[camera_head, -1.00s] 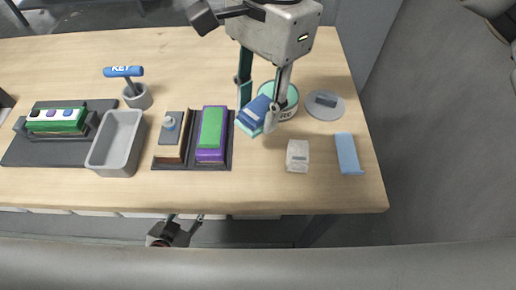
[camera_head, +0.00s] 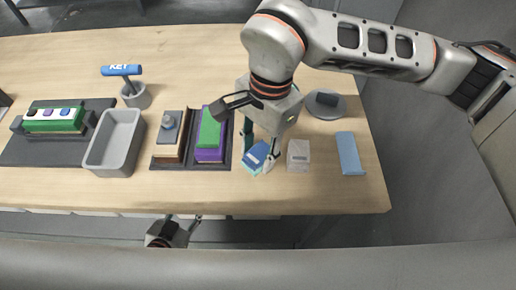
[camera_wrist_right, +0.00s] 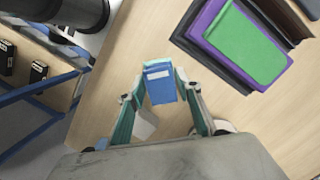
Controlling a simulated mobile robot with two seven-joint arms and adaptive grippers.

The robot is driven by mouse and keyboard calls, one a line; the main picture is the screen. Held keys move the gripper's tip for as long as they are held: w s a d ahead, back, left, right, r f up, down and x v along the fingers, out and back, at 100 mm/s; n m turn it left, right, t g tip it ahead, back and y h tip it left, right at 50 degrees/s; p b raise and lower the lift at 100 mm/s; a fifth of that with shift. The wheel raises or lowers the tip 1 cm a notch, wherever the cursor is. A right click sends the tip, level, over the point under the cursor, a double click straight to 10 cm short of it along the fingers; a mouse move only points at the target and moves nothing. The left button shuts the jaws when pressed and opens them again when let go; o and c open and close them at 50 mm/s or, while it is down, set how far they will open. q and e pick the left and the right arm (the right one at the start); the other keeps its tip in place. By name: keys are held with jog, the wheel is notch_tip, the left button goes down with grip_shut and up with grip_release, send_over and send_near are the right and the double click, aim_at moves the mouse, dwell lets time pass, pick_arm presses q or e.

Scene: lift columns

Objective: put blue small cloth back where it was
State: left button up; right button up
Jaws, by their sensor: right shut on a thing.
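The small blue cloth (camera_head: 256,155) is a folded, block-like bundle with a pale label. It also shows in the right wrist view (camera_wrist_right: 160,84). My right gripper (camera_head: 261,160) is shut on it, with one teal finger on each side, near the table's front edge. Whether the cloth touches the table cannot be told. A small whitish block (camera_head: 298,156) stands just right of the gripper. My left gripper (camera_head: 183,228) is below the table's front edge, small and dark; its jaw state is unclear.
A tray with a green and purple block (camera_head: 209,150) lies left of the right gripper. A flat light-blue strip (camera_head: 349,154) and a grey round lid (camera_head: 326,105) lie to the right. A grey bin (camera_head: 115,142) stands further left. Bare table (camera_head: 200,55) extends behind.

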aim_at(264, 150)
jog(key=o, duration=1.2)
jog(key=r, duration=0.4)
jog(key=w+d+r, duration=0.1)
jog(key=r, duration=0.7)
jog(key=shift+w+d, duration=0.15)
